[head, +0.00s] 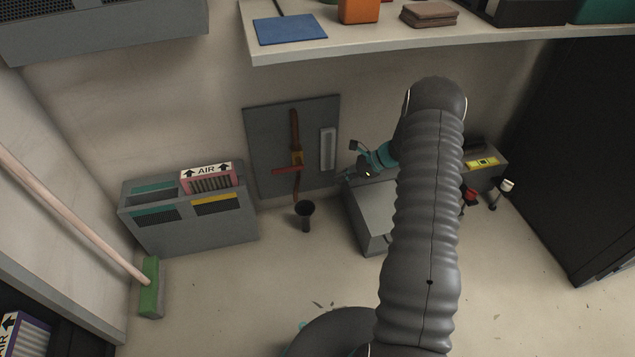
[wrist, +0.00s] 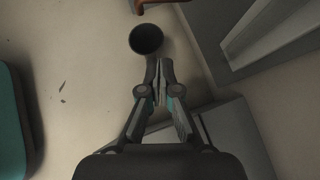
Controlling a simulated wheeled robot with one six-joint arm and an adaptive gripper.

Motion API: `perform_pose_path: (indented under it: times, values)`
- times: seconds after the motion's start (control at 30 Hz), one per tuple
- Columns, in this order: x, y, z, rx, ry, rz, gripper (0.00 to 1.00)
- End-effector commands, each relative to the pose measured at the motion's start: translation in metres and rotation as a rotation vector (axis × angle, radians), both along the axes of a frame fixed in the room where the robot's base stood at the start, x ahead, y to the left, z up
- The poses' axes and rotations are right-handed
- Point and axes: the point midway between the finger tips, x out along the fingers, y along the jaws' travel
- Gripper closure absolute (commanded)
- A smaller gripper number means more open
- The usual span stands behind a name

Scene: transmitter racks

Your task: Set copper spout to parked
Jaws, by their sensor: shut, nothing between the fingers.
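The copper spout (head: 296,187) hangs below a brass valve body (head: 297,158) on a grey wall panel (head: 264,133). A red lever (head: 286,170) sticks out to the left at the valve. The spout's lower end is just above a black drain cup (head: 305,209). My gripper (head: 350,162) is to the right of the spout, apart from it, shut and empty. In the wrist view, the gripper (wrist: 160,66) is in front of the black cup (wrist: 146,39), and a copper-coloured piece (wrist: 150,3) shows at the top edge. The rest of the spout is out of that view.
A grey box (head: 370,218) stands below my gripper. A grey filter holder (head: 190,220) is at left, with a green broom (head: 150,287). A shelf (head: 400,46) overhangs above. Floor in front is mostly clear.

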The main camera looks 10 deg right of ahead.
Motion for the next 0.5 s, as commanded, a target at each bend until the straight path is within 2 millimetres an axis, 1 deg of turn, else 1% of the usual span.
perform_pose_path:
  times: [0.17, 0.5]
  values:
    - [0.005, 0.017, -0.015, 0.0, 0.001, 0.003, 1.0]
    - [0.021, 0.064, -0.055, 0.001, 0.002, 0.004, 1.0]
